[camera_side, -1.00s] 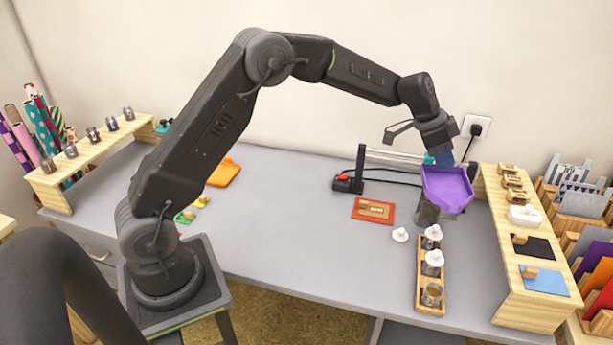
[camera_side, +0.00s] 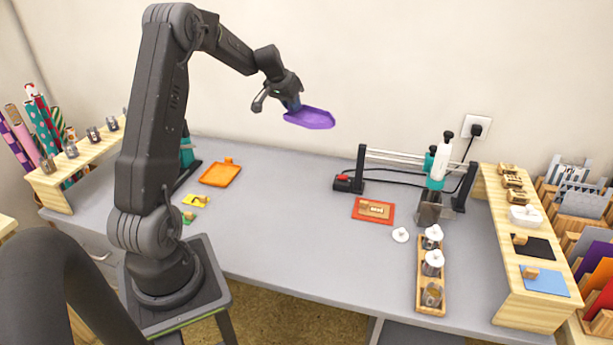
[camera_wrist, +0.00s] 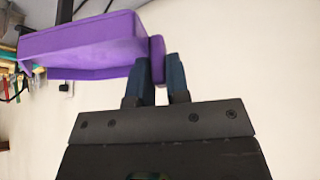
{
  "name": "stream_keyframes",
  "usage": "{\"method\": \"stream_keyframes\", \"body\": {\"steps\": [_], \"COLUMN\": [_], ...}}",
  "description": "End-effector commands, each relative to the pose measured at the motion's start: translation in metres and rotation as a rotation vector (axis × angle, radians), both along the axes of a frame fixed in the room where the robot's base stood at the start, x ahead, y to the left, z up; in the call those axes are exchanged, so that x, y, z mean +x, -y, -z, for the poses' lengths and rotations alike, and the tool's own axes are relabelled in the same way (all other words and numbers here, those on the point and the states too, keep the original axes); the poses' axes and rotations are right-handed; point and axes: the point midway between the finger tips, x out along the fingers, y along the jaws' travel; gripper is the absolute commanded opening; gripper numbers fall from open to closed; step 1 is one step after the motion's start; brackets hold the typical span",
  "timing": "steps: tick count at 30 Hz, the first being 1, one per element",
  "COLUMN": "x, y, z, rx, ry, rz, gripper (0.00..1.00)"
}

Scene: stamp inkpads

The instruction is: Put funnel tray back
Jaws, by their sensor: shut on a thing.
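The purple funnel tray (camera_side: 310,118) is in the air above the back middle of the table, roughly level in the side view. My gripper (camera_side: 293,104) is shut on its left end. In the wrist view the funnel tray (camera_wrist: 85,45) reaches to the left, and the dark blue fingers of my gripper (camera_wrist: 160,75) close on its small end tab (camera_wrist: 157,60). The tray touches nothing else. Its inside is hidden in the wrist view.
An orange tray (camera_side: 220,174) lies on the table below left. A red pad (camera_side: 373,210) lies at mid-table. The table between is clear.

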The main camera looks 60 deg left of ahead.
Motion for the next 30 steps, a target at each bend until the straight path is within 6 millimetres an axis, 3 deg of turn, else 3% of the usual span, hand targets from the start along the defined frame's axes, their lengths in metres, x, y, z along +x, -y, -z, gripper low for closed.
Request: {"method": "stream_keyframes", "body": {"steps": [1,6,15,30], "x": [-0.017,-0.061,-0.111,-0.111], "y": [-0.016,-0.052,-0.084,-0.083], "z": [-0.001,-0.001,-0.001,0.11], "rx": [0.002,0.003,0.006,0.003], "ry": [0.001,0.005,0.01,0.007], "rz": [-0.056,-0.195,-0.346,-0.344], "gripper": [0.03,0.03,0.03,0.03]}}
